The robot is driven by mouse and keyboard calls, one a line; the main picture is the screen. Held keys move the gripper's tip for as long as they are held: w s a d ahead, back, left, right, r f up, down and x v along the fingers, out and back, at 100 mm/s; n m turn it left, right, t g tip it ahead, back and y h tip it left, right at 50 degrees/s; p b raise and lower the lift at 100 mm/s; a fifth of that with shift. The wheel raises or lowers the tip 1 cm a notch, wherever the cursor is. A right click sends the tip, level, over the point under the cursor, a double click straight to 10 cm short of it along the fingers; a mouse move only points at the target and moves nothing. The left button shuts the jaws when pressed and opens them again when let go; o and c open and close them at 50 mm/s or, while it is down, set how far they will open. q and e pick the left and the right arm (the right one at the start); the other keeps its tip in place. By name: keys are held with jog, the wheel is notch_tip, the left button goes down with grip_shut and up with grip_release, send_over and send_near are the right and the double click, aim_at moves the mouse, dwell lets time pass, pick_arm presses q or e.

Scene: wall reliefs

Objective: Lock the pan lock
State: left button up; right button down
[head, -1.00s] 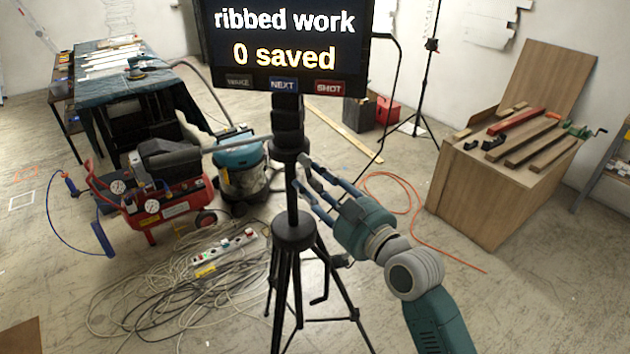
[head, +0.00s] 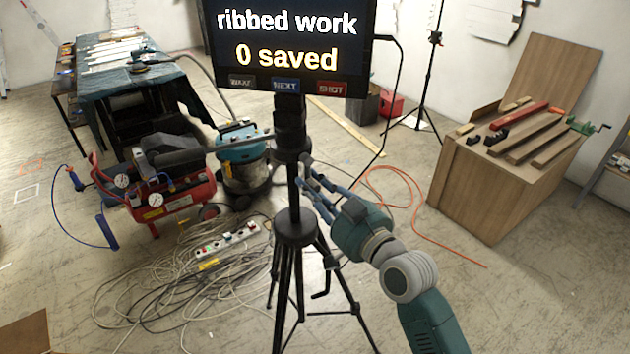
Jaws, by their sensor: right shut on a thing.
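The camera tripod (head: 296,228) stands upright in the middle, with a black column and head (head: 290,135) below a screen reading "ribbed work" and "0 saved" (head: 287,45). A long handle (head: 200,153) points left from the head. My right gripper (head: 304,170) is at the right side of the column, just below the head. Its fingers are shut on the pan lock, which is small and mostly hidden by them. My left gripper is not in view.
A red compressor (head: 175,205) and a blue-topped vacuum (head: 243,165) stand left of the tripod. Cables and a power strip (head: 228,240) lie on the floor around its left legs. A wooden crate with clamps (head: 480,195) stands right. Floor between is mostly free.

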jog(key=c, duration=1.7)
grip_release()
jog(key=shift+s+a+r, duration=0.1)
jog(key=shift+a, duration=0.05)
jog(key=shift+s+d, duration=0.35)
jog(key=shift+s, duration=0.05)
jog(key=v, duration=1.1)
jog(key=shift+s+a, duration=0.1)
